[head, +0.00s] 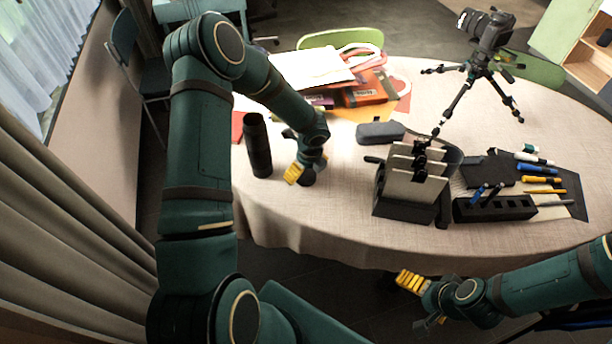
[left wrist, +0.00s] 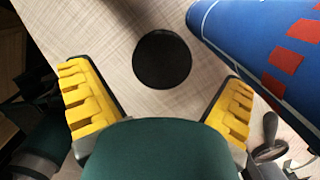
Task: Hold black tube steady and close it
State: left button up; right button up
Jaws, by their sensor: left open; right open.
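The black tube (head: 257,146) stands upright near the table's left edge in the head view. My left gripper (head: 300,172) is low over the table just right of it, apart from it. In the left wrist view my left gripper (left wrist: 160,82) is open, its yellow fingers wide apart. A round black disc (left wrist: 162,59), perhaps the tube's lid, lies between and beyond the fingertips, untouched. A blue cylinder with red patches (left wrist: 255,40) fills the upper right there; I cannot tell if it is the tube. My right gripper (head: 418,300) is open and empty, below the table's front edge.
Folders and an orange box (head: 362,90) lie behind my left gripper. A grey case (head: 380,132), a black rack with upright plates (head: 405,208), a pen holder (head: 495,208) and a camera tripod (head: 476,68) stand to the right. Cloth left of the rack is clear.

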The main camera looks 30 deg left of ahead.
aim_at(306, 174)
pick_arm(q)
notch_tip(306, 174, down, 3)
jog(key=shift+w+a+f, duration=0.1)
jog(key=shift+w+a, duration=0.05)
jog(key=c, duration=1)
notch_tip(306, 174, up, 28)
jog(key=p, duration=0.5)
